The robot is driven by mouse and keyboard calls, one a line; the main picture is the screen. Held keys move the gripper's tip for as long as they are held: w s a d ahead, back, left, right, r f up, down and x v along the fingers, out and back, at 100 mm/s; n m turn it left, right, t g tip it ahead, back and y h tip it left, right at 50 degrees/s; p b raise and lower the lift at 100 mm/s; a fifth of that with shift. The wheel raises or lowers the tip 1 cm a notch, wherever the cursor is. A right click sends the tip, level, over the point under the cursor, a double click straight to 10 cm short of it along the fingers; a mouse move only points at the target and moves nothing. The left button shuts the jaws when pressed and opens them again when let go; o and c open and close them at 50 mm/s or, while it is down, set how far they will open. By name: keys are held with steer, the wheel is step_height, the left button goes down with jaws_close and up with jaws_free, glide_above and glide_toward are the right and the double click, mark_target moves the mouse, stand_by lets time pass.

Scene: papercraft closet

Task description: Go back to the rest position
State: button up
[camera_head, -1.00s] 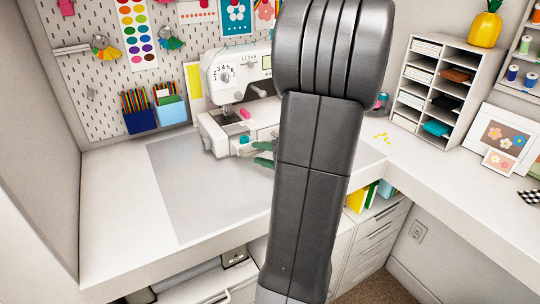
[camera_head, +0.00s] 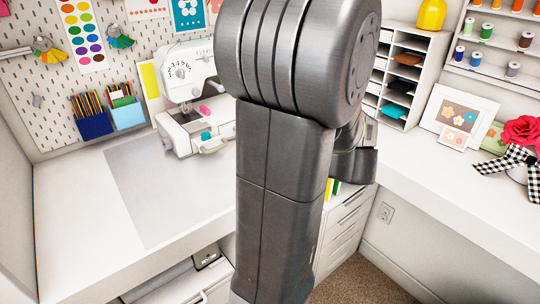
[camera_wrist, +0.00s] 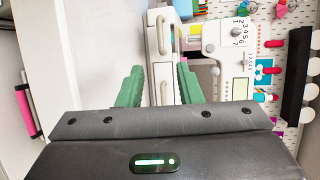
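My arm (camera_head: 280,150) rises through the middle of the head view and is bent at a large dark joint near the top. A further dark link of it shows to the right, over the counter's inner corner. My gripper (camera_wrist: 158,88) shows in the wrist view, its two green fingers apart with nothing between them. In the head view the gripper is hidden behind my arm.
A white sewing machine (camera_head: 193,90) stands on the desk left of my arm; it also shows in the wrist view (camera_wrist: 232,45). A grey mat (camera_head: 150,190) lies clear before it. White cubbies (camera_head: 410,80), picture frames (camera_head: 460,110) and a red flower (camera_head: 521,131) stand right.

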mark_target(220, 148)
stand_by(0.4)
steer(key=p+x, duration=0.1)
steer(key=x, duration=1.2)
steer(key=shift+w+a, duration=0.2)
steer(key=shift+a, duration=0.05)
